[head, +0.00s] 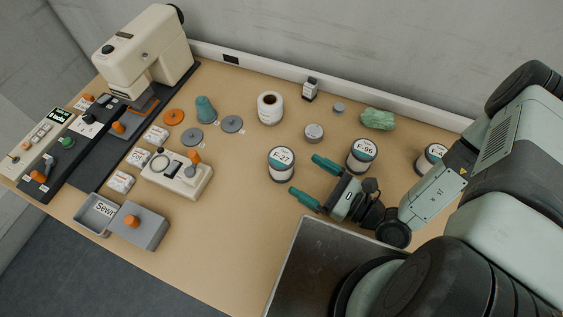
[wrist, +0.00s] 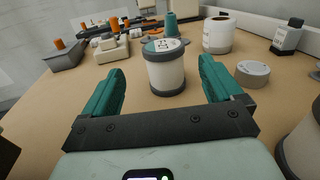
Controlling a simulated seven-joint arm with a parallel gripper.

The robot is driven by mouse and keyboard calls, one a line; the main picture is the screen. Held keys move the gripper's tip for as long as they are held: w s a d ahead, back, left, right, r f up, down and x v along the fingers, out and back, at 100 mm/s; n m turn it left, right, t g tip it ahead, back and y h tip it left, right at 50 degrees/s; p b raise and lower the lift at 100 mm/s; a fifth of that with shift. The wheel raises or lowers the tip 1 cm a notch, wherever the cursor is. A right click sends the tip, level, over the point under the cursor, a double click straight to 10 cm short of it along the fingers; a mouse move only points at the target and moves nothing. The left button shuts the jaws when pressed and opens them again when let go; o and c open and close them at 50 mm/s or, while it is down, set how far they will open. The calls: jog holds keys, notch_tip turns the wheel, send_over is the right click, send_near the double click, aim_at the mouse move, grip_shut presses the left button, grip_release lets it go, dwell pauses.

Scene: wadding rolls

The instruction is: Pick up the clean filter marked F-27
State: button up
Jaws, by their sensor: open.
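The filter marked F-27 (head: 281,164) is a short white cylinder with a dark band and a labelled top, standing upright near the middle of the table. In the wrist view it (wrist: 165,72) stands ahead of my gripper, between the lines of the two fingers. My gripper (head: 308,178) is open and empty, with its teal fingers pointing at the filter from the right. The fingertips (wrist: 160,78) appear on either side of it, and I cannot tell that either touches it. A similar filter marked F-96 (head: 362,156) stands behind my gripper.
Another labelled filter (head: 431,158) stands at the right, partly hidden by my arm. A beige device (head: 177,178) stands left. The table in front of F-27 is clear.

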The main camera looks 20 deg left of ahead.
aim_at(289, 170)
jog(key=shift+s+a+f+m+t, duration=0.15)
jog(key=shift+s+f+m+t, duration=0.2)
jog(key=shift+f, duration=0.2)
jog(key=shift+a+f, duration=0.15)
jog(key=shift+f, duration=0.05)
jog(key=x, duration=0.5)
jog(key=shift+w+a+f, duration=0.1)
jog(key=shift+w+a, duration=0.05)
jog(key=shift+w+f+x, duration=0.15)
jog(key=shift+w+x, duration=0.05)
jog(key=shift+x, duration=1.1)
jog(key=shift+w+f+x, duration=0.1)
jog(key=shift+w+x, duration=0.1)
jog(key=shift+x, duration=1.1)
jog(key=c, duration=1.1)
